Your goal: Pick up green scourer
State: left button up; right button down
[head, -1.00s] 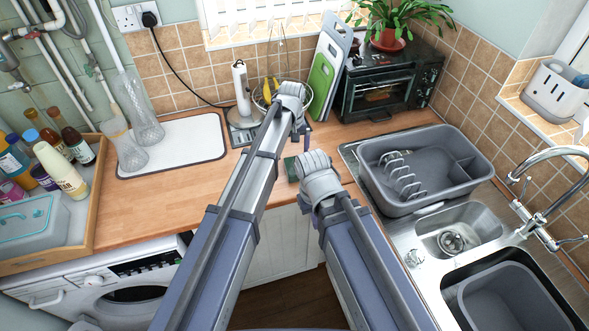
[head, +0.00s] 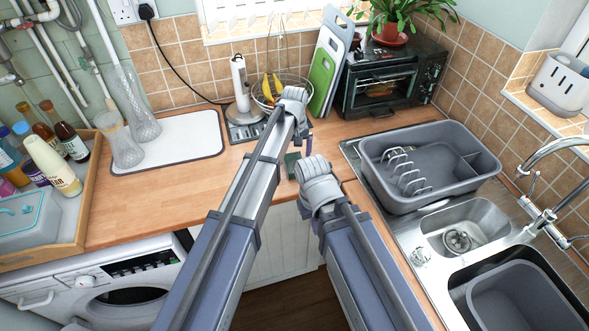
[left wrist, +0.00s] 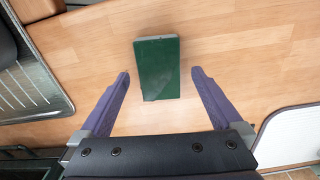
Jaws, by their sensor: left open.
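The green scourer (left wrist: 157,68) is a dark green rectangular block lying on the wooden worktop. In the left wrist view it lies between the two purple fingers of my left gripper (left wrist: 160,74), with a gap on each side. My left gripper is open and empty. In the head view the scourer (head: 291,163) shows as a small green patch between my two arms, partly hidden. My left arm mostly hides its gripper there; one purple finger shows beside the scourer. The jaws of my right gripper do not show; only my right arm and wrist do.
A grey dish rack (head: 430,165) and steel sink (head: 475,225) stand to the right. A black mini oven (head: 392,80), chopping boards (head: 328,70) and a wire fruit basket (head: 285,90) stand behind. A white mat (head: 180,145) lies left; the worktop (head: 150,205) before it is clear.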

aim_at(295, 163)
pick_arm(q)
notch_tip(295, 163, down, 3)
jog(key=shift+w+d+f+b, duration=0.1)
jog(key=shift+f+b, duration=0.05)
jog(key=shift+b, duration=1.05)
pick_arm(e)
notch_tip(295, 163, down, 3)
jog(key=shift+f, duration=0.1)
pick_arm(q)
jog(key=c, duration=1.4)
jog(key=shift+r, duration=0.2)
